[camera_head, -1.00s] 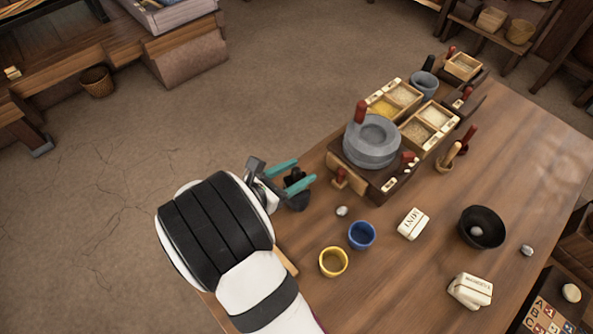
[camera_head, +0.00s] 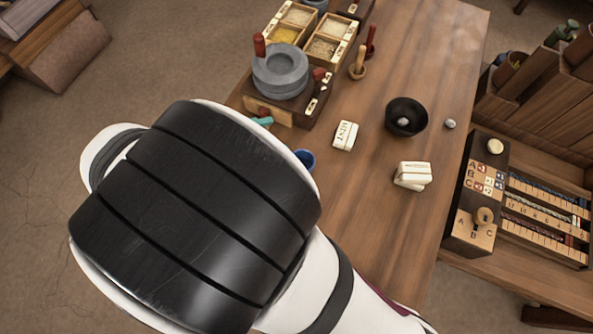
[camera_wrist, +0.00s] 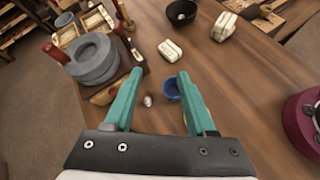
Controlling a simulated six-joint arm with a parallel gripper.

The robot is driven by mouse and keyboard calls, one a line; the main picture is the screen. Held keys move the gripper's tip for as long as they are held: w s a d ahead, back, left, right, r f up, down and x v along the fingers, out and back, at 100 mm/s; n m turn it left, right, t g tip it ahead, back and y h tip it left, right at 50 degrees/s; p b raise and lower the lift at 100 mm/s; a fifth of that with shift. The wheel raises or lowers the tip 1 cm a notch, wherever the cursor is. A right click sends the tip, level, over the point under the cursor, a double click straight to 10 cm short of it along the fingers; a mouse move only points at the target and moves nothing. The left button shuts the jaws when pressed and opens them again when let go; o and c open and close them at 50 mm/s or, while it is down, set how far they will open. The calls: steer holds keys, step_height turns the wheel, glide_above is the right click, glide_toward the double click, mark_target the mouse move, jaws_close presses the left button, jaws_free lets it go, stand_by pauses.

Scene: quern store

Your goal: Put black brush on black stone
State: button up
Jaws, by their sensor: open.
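My gripper (camera_wrist: 159,74) is open, its two teal fingers spread with nothing held between them in the wrist view. It is above the table's left part, by the quern. In the head view my arm covers most of it; one teal fingertip shows by the quern base. I cannot make out a black brush or a stone that is clearly black in the current views. The grey quern (camera_head: 280,72), with a red handle, stands on a dark wooden base; it also shows in the wrist view (camera_wrist: 94,60). A small grey stone (camera_wrist: 148,100) lies between the fingers' lines.
A blue cup (camera_wrist: 171,89) stands close to the right finger. White labelled blocks (camera_head: 345,135) (camera_head: 412,175) and a black bowl (camera_head: 406,117) holding a pale stone are further right. Grain boxes (camera_head: 298,14) stand behind the quern. The table's right side is mostly clear.

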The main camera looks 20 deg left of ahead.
steer(key=d+r+m+g+h, duration=0.1)
steer(key=d+r+m+g, duration=0.2)
steer(key=d+m+g, duration=0.95)
steer(key=s+d+m+t+y, duration=0.1)
steer(key=s+d+m+y, duration=0.3)
steer(key=m, duration=0.6)
steer(key=s+d+r+m+t+y, duration=0.1)
steer(key=s+d+m+y, duration=0.2)
steer(key=d+m, duration=0.4)
steer(key=s+m, duration=0.1)
steer(key=m, duration=0.2)
steer(key=shift+s+d+y, duration=0.2)
steer(key=shift+s+y, duration=0.15)
steer(key=shift+y, duration=0.05)
